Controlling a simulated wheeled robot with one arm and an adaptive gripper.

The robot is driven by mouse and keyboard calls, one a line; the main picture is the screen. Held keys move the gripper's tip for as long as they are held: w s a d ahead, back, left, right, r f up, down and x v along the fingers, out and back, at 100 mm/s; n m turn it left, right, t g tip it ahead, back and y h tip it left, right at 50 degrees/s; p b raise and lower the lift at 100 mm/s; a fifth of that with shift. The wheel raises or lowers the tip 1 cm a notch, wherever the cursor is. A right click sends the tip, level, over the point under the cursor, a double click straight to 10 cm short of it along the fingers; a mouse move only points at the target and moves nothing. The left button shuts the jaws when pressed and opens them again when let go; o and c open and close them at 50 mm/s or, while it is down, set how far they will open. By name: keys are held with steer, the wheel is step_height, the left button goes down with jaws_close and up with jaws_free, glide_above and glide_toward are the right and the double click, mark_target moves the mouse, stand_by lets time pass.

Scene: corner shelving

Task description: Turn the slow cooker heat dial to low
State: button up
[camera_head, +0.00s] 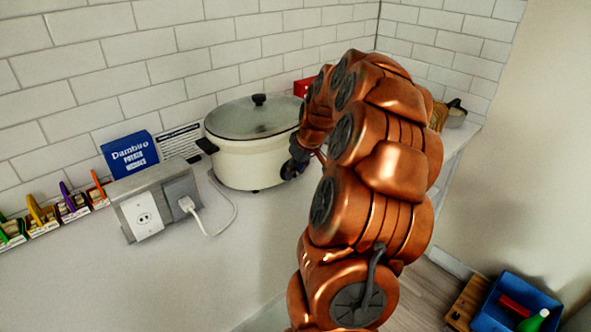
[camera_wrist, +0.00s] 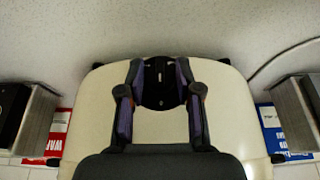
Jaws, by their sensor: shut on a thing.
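The slow cooker (camera_head: 245,162) is a cream oval pot with a dark-rimmed glass lid (camera_head: 253,118) on top, standing on the counter against the tiled wall. Its black heat dial (camera_wrist: 160,84), with small white marks, is on the cream front in the wrist view. My gripper (camera_wrist: 160,75) is shut on the dial, one finger on each side of it. In the head view my gripper (camera_head: 295,163) is at the cooker's right side, and my arm hides the dial. The marks are too small to read.
A grey outlet box (camera_head: 160,205) with a plugged-in white cord (camera_head: 212,225) stands left of the cooker. A blue box (camera_head: 130,153) is behind it. A red box (camera_head: 303,87) sits behind the cooker. A blue crate (camera_head: 490,315) is low at the right. The front counter is bare.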

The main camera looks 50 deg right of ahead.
jaws_close()
